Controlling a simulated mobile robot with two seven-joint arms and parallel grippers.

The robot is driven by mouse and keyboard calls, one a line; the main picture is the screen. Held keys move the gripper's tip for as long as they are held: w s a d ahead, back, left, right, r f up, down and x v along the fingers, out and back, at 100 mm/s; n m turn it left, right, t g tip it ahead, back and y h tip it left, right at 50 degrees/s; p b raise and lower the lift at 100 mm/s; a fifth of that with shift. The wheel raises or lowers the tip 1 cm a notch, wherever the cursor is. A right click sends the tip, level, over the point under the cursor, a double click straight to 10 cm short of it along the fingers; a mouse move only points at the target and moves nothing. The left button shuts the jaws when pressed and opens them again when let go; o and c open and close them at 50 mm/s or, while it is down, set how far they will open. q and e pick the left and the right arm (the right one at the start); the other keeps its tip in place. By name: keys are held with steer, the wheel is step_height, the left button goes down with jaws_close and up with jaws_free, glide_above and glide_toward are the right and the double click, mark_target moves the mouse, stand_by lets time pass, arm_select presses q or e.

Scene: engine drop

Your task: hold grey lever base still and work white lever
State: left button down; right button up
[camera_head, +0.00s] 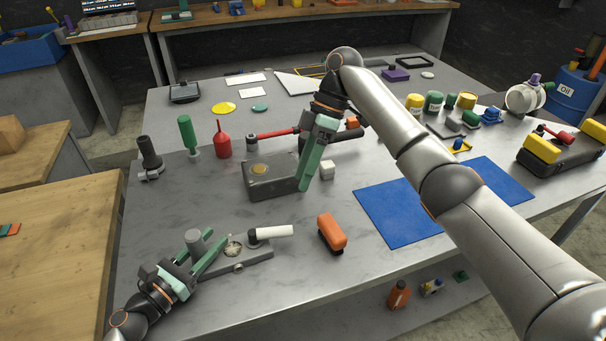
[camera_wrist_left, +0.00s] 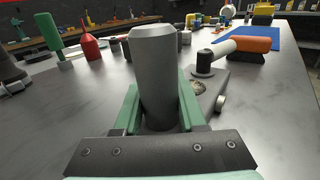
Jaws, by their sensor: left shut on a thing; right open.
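The grey lever base (camera_head: 248,260) lies on the near left of the table as a flat plate with an upright grey post (camera_head: 194,241). My left gripper (camera_head: 205,250) is shut around the post, which stands between its green fingers in the left wrist view (camera_wrist_left: 155,80). The white lever (camera_head: 275,231) sticks out to the right from a dark pivot on the base; it also shows in the left wrist view (camera_wrist_left: 217,48). My right gripper (camera_head: 308,180) is open beside a grey box, well behind the white lever and apart from it.
The grey box (camera_head: 262,182) with a round yellowish top stands behind the lever. An orange-topped block (camera_head: 331,233) stands right of the lever. A blue mat (camera_head: 397,214) lies further right. A red bottle (camera_head: 222,141) and a green-handled tool (camera_head: 188,134) stand at the left.

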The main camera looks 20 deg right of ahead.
arm_select(q)
steer(key=shift+c, duration=2)
jaws_free()
steer(key=shift+a, duration=0.1)
